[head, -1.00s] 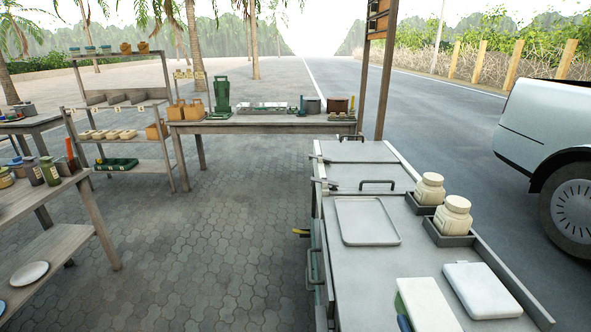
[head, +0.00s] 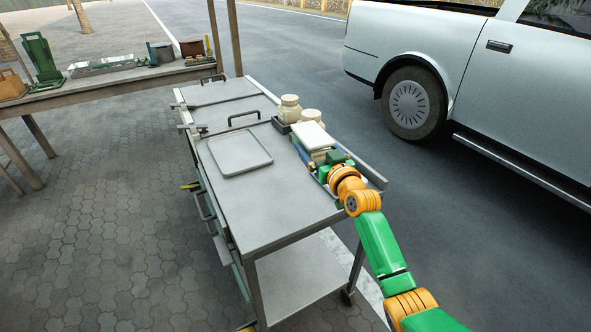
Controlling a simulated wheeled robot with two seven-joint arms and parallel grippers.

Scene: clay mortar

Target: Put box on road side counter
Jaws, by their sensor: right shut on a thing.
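My right gripper (head: 326,165) reaches in from the lower right over the near right end of the grey metal counter (head: 272,205). It is shut on a white-and-green box (head: 321,154), mostly hidden behind the gripper and wrist. I cannot tell whether the box is lifted off the counter. A flat white case (head: 312,135) lies just beyond it, and a blue object (head: 302,154) lies to its left. My left gripper is not in view.
A wooden table (head: 120,78) with a green stand (head: 41,58) is at the back left. A white pickup (head: 460,75) stands on the right.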

